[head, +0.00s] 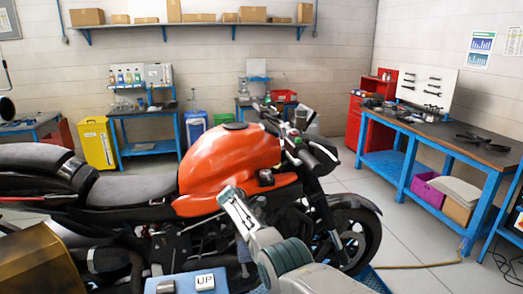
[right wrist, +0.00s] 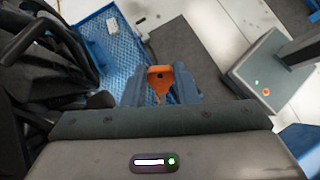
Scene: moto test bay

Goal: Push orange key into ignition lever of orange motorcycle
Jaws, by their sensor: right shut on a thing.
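The orange motorcycle (head: 232,160) stands across the middle of the head view, its front wheel to the right. A small dark part (head: 266,178) sits on its side below the tank; I cannot tell whether it is the ignition lever. In the right wrist view my right gripper (right wrist: 160,88) is shut on the orange key (right wrist: 159,73). The key's head shows between the fingers, and its narrow part points toward the wrist in the picture. Dark motorcycle parts are at the left, apart from the key. In the head view one of my arms crosses the motorcycle's lower side. My left gripper is not in view.
A blue grid platform (right wrist: 103,47) lies below the key. A grey box (right wrist: 258,72) with a green light stands to the right.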

